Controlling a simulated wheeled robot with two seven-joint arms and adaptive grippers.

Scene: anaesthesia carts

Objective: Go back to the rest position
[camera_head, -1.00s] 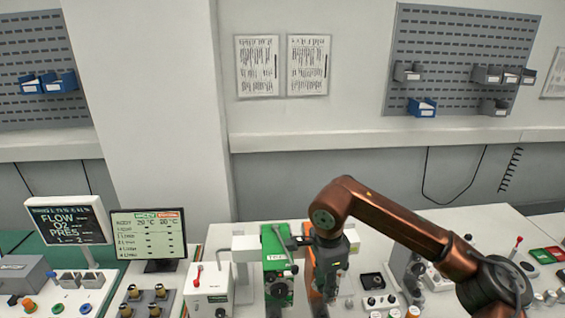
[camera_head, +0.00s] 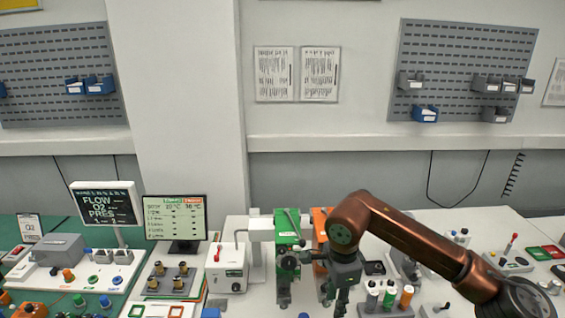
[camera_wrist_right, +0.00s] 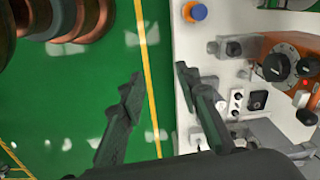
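My right gripper (camera_head: 337,298) hangs from the copper-coloured arm at the front of the white cart, in front of the orange vaporizer (camera_head: 320,228) and right of the green vaporizer (camera_head: 288,232). In the right wrist view my right gripper (camera_wrist_right: 165,108) has its two dark fingers spread, with nothing between them. The fingers are over the cart's edge, with green floor below. The orange unit also shows in that view (camera_wrist_right: 298,62), right of the fingers and apart from them. My left gripper is not in view.
A white box with a red lever (camera_head: 228,270) and a monitor (camera_head: 175,222) stand left of the vaporizers. Capped vials (camera_head: 389,297) stand close right of the gripper. Green floor (camera_wrist_right: 70,110) lies open beside the cart.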

